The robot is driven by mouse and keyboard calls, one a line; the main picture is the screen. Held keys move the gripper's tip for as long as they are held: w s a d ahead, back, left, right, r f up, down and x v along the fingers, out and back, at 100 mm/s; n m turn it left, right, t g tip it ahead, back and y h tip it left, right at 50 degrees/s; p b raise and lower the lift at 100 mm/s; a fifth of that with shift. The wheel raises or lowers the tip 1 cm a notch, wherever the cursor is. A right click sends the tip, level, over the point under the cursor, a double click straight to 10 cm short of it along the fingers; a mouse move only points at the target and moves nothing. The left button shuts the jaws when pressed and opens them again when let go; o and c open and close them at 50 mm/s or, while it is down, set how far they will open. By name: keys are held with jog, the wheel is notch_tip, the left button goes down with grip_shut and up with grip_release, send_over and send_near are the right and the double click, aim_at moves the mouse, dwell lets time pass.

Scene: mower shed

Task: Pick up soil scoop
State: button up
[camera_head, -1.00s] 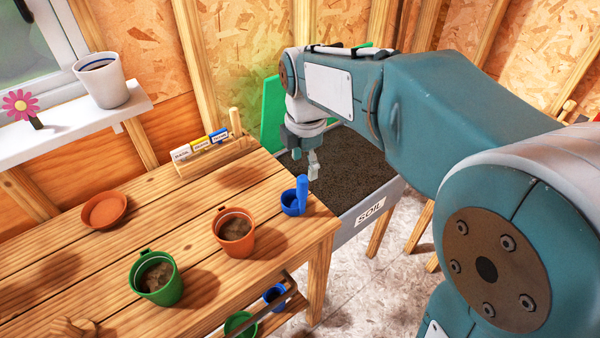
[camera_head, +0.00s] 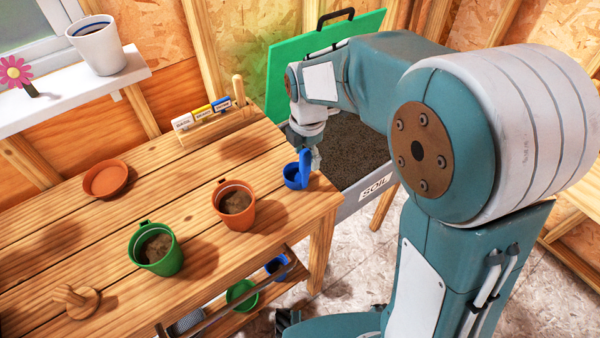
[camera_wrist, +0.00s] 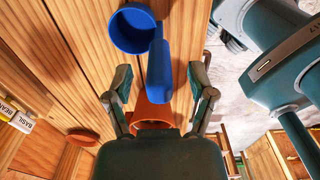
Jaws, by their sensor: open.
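The blue soil scoop (camera_head: 293,177) stands on the right end of the wooden bench, its cup on the wood and its handle upright. In the wrist view the scoop's cup (camera_wrist: 134,30) is at the top, and its handle (camera_wrist: 159,70) points down between my two fingers. My gripper (camera_head: 313,158) is at the handle in the head view, partly hiding it. In the wrist view my gripper (camera_wrist: 163,92) is open, with one finger on each side of the handle and gaps showing on both sides.
A soil bin (camera_head: 355,199) with a green lid (camera_head: 284,90) stands right of the bench. An orange pot (camera_head: 235,212), a green pot (camera_head: 156,255) and an orange saucer (camera_head: 106,181) are on the bench. A seed packet holder (camera_head: 215,128) stands at its back edge.

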jog(key=shift+a+f, duration=0.1)
jog(key=shift+f, duration=0.55)
jog(key=shift+a, duration=0.15)
grip_shut()
